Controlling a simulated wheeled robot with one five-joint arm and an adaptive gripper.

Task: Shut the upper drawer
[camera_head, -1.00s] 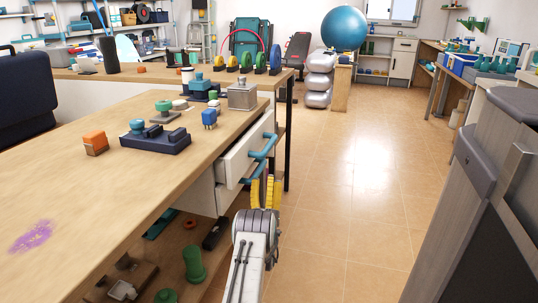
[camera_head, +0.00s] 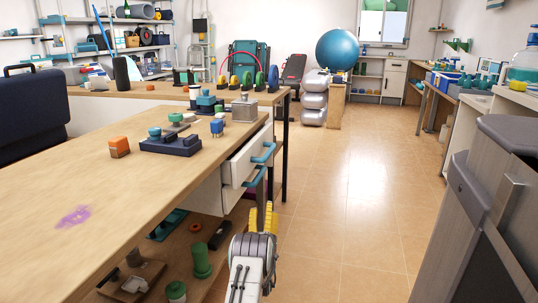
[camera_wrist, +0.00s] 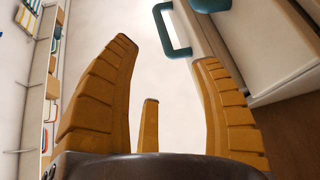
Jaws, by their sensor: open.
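The upper drawer (camera_head: 238,168) is a white drawer under the right end of the wooden workbench. It stands partly pulled out, with a gap showing at its top edge and a teal handle (camera_head: 264,153) on its front. A second teal handle (camera_head: 253,179) sits just below it. My gripper (camera_head: 262,217) has yellow ribbed fingers and is open, in front of and below the handles, apart from them. In the wrist view the fingers (camera_wrist: 165,75) are spread with nothing between them. A teal handle (camera_wrist: 173,32) and white drawer fronts (camera_wrist: 265,40) lie beyond the fingertips.
The workbench top (camera_head: 150,190) carries an orange block (camera_head: 119,147), a dark tray of parts (camera_head: 170,146) and a metal box (camera_head: 244,110). Green parts (camera_head: 201,260) stand on the shelf below. Free tiled floor (camera_head: 350,200) lies to the right, bounded by a grey cabinet (camera_head: 480,220).

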